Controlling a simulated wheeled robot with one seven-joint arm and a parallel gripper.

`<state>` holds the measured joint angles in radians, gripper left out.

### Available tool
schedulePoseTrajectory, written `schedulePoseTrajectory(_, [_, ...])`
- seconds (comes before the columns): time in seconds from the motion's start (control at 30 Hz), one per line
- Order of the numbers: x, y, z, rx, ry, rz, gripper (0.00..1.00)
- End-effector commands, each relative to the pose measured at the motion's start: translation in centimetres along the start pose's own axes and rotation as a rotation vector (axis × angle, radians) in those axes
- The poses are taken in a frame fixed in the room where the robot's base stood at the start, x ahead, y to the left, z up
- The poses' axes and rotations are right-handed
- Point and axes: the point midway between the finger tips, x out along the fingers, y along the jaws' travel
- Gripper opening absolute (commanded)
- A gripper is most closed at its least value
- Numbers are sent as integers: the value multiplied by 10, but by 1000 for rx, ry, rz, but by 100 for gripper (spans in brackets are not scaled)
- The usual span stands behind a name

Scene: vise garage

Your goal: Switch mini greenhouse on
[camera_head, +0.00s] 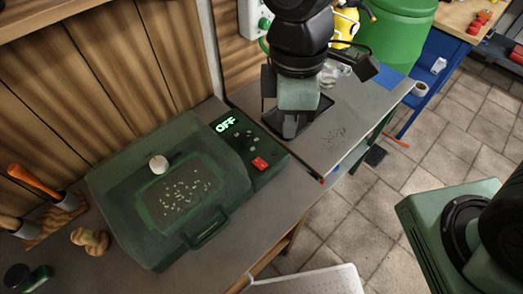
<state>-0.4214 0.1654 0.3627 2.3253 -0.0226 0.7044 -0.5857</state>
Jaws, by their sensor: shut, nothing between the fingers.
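The mini greenhouse (120,215) is a dark green box on the bench at the left. Its lid is closed, with a white knob (159,164), a speckled window (180,192) and a front handle (206,229). My gripper (289,132) is shut and empty, pointing down just to the right of the panel, apart from the red switch. Its fingertips are dark and small in view.
An orange-handled tool (34,180) in a holder and a tan knotted object (90,240) lie left of the greenhouse. A green barrel (398,30) stands behind. Tiled floor is open at right.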

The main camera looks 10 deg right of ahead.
Motion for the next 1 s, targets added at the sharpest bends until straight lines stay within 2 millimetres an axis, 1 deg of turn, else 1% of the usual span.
schedulePoseTrajectory(0.03, [4, 10, -11, -110, -11, -11, 0])
schedulePoseTrajectory(0.2, [20, 37, -37, -466, -40, -34, 0])
schedulePoseTrajectory(0.3, [29, 49, -47, -618, -51, -44, 0])
schedulePoseTrajectory(0.4, [35, 56, -54, -716, -58, -51, 0])
schedulePoseTrajectory(0.57, [39, 60, -57, -780, -62, -56, 0])
schedulePoseTrajectory(0.87, [39, 60, -57, -780, -62, -55, 0])
schedulePoseTrajectory(1.0, [46, 60, -57, -780, -62, -57, 0])
